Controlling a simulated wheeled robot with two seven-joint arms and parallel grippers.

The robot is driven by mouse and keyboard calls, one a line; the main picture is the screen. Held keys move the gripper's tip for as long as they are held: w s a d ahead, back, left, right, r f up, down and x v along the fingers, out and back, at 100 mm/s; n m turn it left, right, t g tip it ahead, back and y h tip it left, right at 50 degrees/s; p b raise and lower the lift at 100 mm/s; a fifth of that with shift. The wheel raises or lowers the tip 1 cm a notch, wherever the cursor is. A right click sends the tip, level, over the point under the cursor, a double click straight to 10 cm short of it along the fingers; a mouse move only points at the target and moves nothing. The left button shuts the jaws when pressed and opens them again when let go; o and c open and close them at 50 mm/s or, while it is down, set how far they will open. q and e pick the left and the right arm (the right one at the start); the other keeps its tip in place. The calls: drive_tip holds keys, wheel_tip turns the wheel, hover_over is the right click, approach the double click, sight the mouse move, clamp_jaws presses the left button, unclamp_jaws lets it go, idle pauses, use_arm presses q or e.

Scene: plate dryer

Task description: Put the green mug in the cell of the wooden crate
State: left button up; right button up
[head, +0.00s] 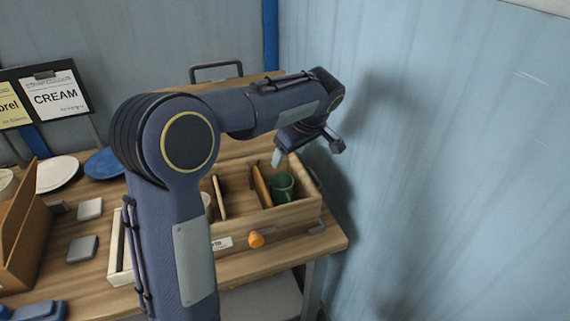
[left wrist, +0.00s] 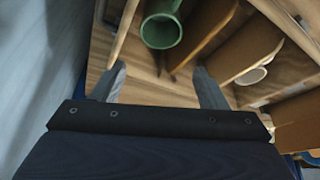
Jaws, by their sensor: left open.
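The green mug (head: 283,187) stands in the right-hand cell of the wooden crate (head: 290,217). In the left wrist view the green mug (left wrist: 161,31) shows at the top, its round opening facing the camera, with crate walls on both sides. My left gripper (head: 306,152) is above the right end of the crate, close to the mug. In the left wrist view the left gripper (left wrist: 158,84) is open, its two fingers apart and nothing between them; the mug lies beyond the fingertips. My right gripper is not in view.
A pale cup (left wrist: 251,76) sits in another cell beyond a wooden divider (head: 262,186). An orange object (head: 256,239) is at the crate's front. A white plate (head: 57,174) and a blue plate (head: 104,163) lie at the left. A blue wall (head: 450,170) stands close at the right.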

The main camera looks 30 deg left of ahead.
use_arm(q)
drive_tip(key=w+v, duration=0.1)
drive_tip(key=v, duration=0.4)
drive_tip(key=s+f+m+t+h, duration=0.15)
drive_tip(key=s+m+h, duration=0.4)
drive_tip(key=s, duration=0.85)
drive_tip(key=s+d+f+m+t+h, duration=0.1)
drive_tip(key=s+d+f+m, duration=0.2)
drive_tip(key=s, duration=0.4)
drive_tip(key=s+d+f+m+t+h, duration=0.1)
drive_tip(key=s+d+f+m, duration=0.3)
drive_tip(key=s, duration=0.3)
drive_tip(key=shift+s+f+t+h, duration=0.2)
drive_tip(key=shift+s+t+h, duration=0.1)
drive_tip(key=shift+t+h, duration=0.05)
